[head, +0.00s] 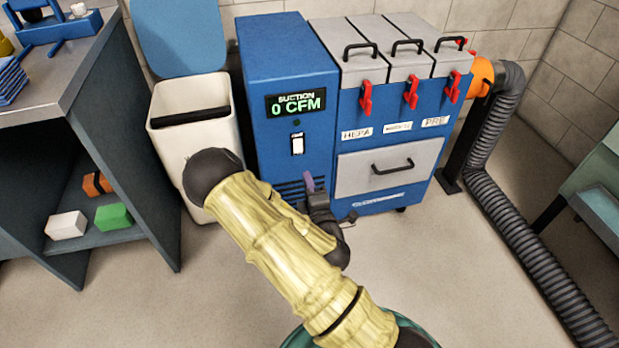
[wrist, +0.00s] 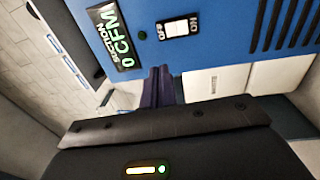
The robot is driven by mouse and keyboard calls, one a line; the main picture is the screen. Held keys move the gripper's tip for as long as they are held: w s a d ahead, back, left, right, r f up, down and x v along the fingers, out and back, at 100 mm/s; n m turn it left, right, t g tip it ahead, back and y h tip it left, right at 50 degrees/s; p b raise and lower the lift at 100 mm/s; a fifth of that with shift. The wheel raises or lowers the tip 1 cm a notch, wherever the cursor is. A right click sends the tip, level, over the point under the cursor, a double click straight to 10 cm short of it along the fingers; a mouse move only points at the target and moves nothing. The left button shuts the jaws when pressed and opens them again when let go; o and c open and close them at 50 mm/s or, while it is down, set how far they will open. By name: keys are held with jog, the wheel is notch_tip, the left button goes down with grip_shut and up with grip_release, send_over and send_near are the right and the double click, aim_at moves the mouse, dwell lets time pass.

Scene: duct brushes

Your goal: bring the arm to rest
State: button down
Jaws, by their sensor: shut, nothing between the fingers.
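My arm, in a yellowish sleeve, reaches across the middle of the head view. My gripper (head: 309,181) is at its far end, in front of the blue suction machine (head: 262,65). In the wrist view the purple fingers of my gripper (wrist: 160,72) are together with nothing between them. They point toward the machine's blue front, close to the switch (wrist: 180,28). I cannot tell the exact gap to the panel. The machine's display reads "SUCTION 0 CFM".
A white bin (head: 165,125) with its blue lid raised stands left of the machine. A workbench (head: 75,85) with a lower shelf is at the far left. A black hose (head: 520,215) runs along the floor at the right. The floor in front of the machine is open.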

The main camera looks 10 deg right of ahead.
jog(key=shift+s+d, duration=0.1)
jog(key=shift+d, duration=0.15)
jog(key=s+d+f+m+g+h, duration=0.15)
jog(key=d+m+g+h, duration=0.3)
jog(key=m+g, duration=0.6)
jog(key=s+a+r+m+g+y+p, duration=0.1)
jog(key=s+r+m+g+y, duration=0.15)
jog(key=s+r+m, duration=0.4)
jog(key=s+a+r+m+g+y+p, duration=0.1)
jog(key=s+a+r+g+p, duration=0.2)
jog(key=s, duration=0.6)
notch_tip(320, 180, up, 38)
jog(key=d+p, duration=0.1)
jog(key=p, duration=3.5)
